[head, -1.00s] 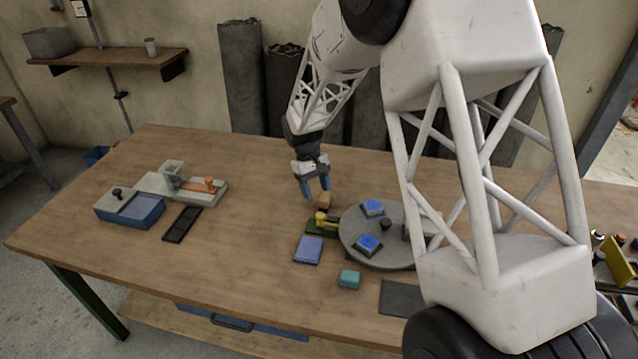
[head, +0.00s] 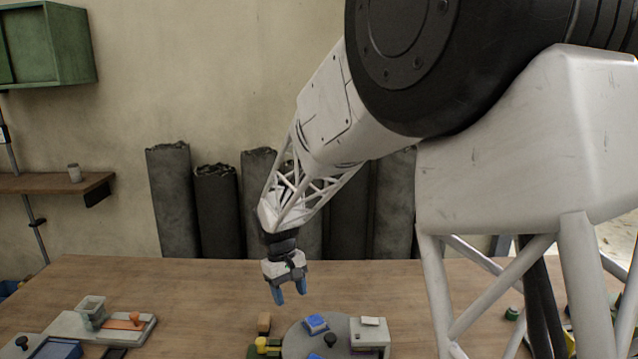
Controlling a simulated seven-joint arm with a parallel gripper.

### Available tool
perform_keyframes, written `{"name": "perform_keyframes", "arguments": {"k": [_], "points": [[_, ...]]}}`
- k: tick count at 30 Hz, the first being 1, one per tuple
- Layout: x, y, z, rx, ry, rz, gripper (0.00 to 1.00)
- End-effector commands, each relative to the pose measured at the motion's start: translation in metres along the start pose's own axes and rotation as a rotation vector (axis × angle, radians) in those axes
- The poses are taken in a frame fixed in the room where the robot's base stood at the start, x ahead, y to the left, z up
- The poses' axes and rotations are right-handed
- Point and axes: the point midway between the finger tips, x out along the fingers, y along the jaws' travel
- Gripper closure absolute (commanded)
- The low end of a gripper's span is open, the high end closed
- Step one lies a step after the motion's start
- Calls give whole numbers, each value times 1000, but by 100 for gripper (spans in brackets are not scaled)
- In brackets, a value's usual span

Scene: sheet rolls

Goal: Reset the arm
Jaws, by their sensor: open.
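My gripper (head: 289,292) hangs above the workbench (head: 190,285) in the head view, blue fingertips pointing down. The fingers are apart with nothing between them. Below it and to the left, a small tan block (head: 264,322) stands at the back of a green piece with a yellow knob (head: 262,344). The round grey turntable (head: 297,341) is below the gripper. It carries a blue-topped piece (head: 315,323), a dark knob (head: 330,340) and a light grey box (head: 368,333). The near part of the bench is out of frame.
Several dark sheet rolls (head: 174,200) stand against the wall behind the bench. At left are a grey fixture with an orange handle (head: 134,319) and a blue tray (head: 57,349). A wall shelf (head: 55,184) and a green cabinet (head: 48,45) are at upper left. The middle-left bench top is clear.

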Motion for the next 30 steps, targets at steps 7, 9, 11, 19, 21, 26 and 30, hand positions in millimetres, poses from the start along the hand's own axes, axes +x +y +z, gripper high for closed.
{"name": "perform_keyframes", "arguments": {"k": [7, 9, 11, 19, 21, 26, 30], "points": [[-24, 21, 58, 75, 57, -10, 44], [-29, 26, 74, 97, 72, -13, 44], [-34, 30, 88, 116, 87, -14, 44], [-47, 44, 150, 197, 146, -22, 44], [-50, 46, 166, 218, 162, -23, 44], [-54, 50, 202, 267, 197, -27, 44], [-56, 52, 234, 310, 228, -30, 44]]}}
